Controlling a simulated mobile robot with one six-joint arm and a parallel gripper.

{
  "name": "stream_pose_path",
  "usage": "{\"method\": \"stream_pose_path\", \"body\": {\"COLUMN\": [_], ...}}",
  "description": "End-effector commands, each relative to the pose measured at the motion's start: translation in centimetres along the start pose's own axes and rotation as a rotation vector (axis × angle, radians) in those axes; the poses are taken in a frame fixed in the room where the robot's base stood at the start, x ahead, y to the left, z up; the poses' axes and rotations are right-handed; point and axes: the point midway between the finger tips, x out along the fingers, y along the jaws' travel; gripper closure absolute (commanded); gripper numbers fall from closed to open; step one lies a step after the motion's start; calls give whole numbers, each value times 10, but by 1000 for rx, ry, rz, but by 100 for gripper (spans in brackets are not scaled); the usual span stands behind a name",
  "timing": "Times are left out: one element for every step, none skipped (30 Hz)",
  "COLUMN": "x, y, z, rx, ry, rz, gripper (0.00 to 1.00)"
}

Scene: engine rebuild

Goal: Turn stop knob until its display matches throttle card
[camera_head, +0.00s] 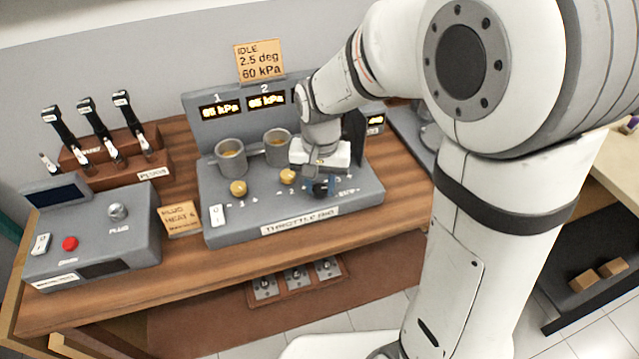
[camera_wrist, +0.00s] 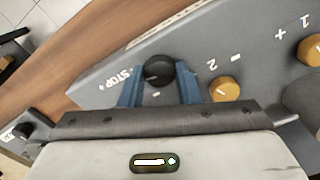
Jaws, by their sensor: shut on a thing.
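The black stop knob (camera_wrist: 157,70) sits on the grey throttle rig (camera_head: 225,195), beside a printed STOP label. The blue fingers of my gripper (camera_wrist: 158,84) are on either side of the knob and shut on it. In the head view my gripper (camera_head: 320,188) reaches down to the rig's front panel and hides most of this knob. The throttle card (camera_head: 260,62) above the rig reads IDLE, 2.5 deg, 60 kPa. A lit display (camera_head: 375,121) right of my wrist is partly covered and too small to read.
Displays 1 (camera_head: 220,107) and 2 (camera_head: 266,101) seem to read 65 kPa. Two brass knobs (camera_head: 238,188) (camera_head: 288,176) sit left of my gripper, below two grey cups (camera_head: 231,158) (camera_head: 278,147). A grey plug tester box (camera_head: 90,235) and a lever block (camera_head: 115,150) stand left.

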Motion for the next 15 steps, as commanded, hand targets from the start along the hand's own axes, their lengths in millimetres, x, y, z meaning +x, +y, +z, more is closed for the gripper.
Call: {"method": "stream_pose_path", "body": {"x": [0,0,0,0,0,0,0,0,0,0,0,0,0,0,0], "y": [0,0,0,0,0,0,0,0,0,0,0,0,0,0,0], "z": [0,0,0,0,0,0,0,0,0,0,0,0,0,0,0], "rx": [40,65,97,119,141,169,190,207,231,247,262,281,293,304,318], "ry": [1,1,1,1,1,1,1,1,1,1,1,1,1,1,1], "rz": [-1,-1,-1,-1,-1,-1,-1,-1,-1,-1,-1,-1,-1,-1,-1], "gripper": [92,92,92,92,92,92,92,92,92,92,92,92,92,92,92]}}
